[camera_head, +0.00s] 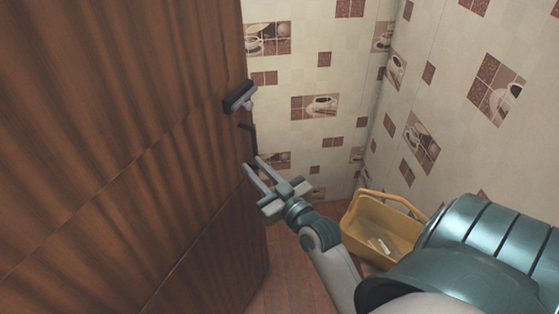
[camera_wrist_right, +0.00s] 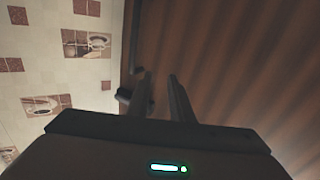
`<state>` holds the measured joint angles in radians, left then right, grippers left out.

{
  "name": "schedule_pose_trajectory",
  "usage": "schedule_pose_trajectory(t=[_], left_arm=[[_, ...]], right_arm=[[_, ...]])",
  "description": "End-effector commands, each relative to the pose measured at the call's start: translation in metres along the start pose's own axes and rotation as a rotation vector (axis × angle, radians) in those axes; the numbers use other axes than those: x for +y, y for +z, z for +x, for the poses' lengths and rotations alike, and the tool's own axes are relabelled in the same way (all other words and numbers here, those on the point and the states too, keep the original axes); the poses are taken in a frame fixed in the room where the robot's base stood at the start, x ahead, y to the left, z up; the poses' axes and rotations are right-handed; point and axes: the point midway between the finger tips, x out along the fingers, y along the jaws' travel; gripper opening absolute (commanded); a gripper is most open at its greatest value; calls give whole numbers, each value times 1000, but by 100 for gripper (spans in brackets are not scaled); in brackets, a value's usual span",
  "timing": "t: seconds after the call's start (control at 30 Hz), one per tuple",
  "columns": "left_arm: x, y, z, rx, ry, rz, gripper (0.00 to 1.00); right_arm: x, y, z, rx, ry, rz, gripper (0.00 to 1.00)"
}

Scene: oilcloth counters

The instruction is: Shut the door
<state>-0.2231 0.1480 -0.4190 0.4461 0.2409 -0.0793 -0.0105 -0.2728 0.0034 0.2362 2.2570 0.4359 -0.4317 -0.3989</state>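The brown wooden door (camera_head: 130,150) fills the left of the head view and stands open, its edge facing the wall corner. A handle (camera_head: 240,97) sticks out near that edge, with a dark latch part (camera_head: 250,135) below it. My right gripper (camera_head: 258,170) is open and empty at the door's edge, just below the handle. In the right wrist view its two fingers (camera_wrist_right: 160,85) stand apart with the door surface (camera_wrist_right: 230,60) behind them. Whether a finger touches the door I cannot tell. My left gripper is not in view.
A yellow basket (camera_head: 378,228) with small light items in it stands on the reddish floor (camera_head: 290,265) in the corner, close to my right arm. Walls with a tiled cup pattern (camera_head: 330,60) close off the back and right.

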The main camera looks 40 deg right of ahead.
Motion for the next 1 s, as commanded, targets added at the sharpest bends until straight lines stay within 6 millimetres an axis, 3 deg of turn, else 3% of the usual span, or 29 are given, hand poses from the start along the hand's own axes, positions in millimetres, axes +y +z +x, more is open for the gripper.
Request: schedule_pose_trajectory(t=[1.0], left_arm=[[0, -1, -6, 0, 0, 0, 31]], right_arm=[[-4, -1, -58, -1, 0, -1, 20]])
